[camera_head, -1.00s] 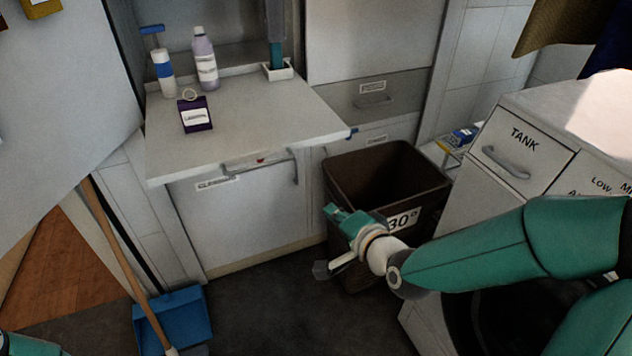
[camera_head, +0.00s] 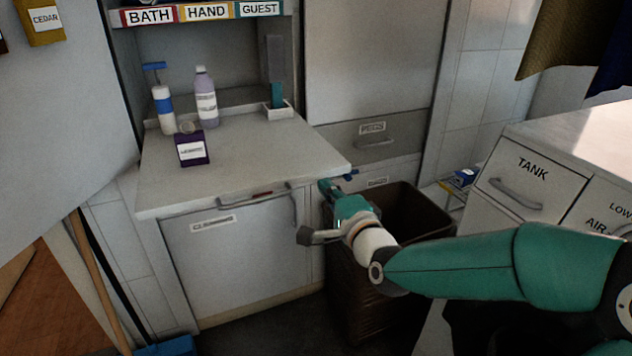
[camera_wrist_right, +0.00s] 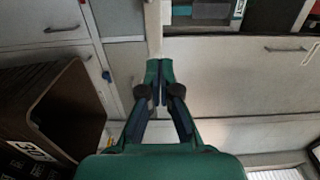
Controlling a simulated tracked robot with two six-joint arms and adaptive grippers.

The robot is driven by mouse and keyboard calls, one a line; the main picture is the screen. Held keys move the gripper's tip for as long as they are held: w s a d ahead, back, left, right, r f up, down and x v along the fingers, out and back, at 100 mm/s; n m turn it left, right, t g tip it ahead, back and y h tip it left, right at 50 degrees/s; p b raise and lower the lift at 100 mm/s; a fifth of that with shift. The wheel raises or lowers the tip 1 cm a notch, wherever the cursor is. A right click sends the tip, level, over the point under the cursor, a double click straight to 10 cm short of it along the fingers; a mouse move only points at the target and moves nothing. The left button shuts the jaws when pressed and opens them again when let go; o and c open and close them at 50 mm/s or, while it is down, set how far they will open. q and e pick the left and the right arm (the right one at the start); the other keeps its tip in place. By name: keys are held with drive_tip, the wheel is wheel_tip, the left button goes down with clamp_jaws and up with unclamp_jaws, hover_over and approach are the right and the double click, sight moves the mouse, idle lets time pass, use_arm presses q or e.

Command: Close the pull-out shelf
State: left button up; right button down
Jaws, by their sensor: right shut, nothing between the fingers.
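The pull-out shelf (camera_head: 245,165) is a pale slab drawn out of the cabinet at the left of the head view. A white-and-blue bottle (camera_head: 164,110), a lilac bottle (camera_head: 206,100) and a purple box (camera_head: 192,149) stand on it. My right gripper (camera_head: 325,186) is shut and empty, just below and in front of the shelf's right front corner. In the right wrist view its fingertips (camera_wrist_right: 159,66) meet; whether they touch the shelf I cannot tell. My left gripper is not in view.
A brown bin (camera_head: 415,215) stands below and right of my right gripper. A white cabinet marked TANK (camera_head: 530,180) is at the right. A cabinet door (camera_head: 245,255) with a bar handle is under the shelf. A broom handle (camera_head: 98,285) leans at the left.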

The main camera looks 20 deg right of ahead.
sight(316, 174)
drive_tip(key=shift+w+a, duration=0.1)
drive_tip(key=shift+w, duration=1.6)
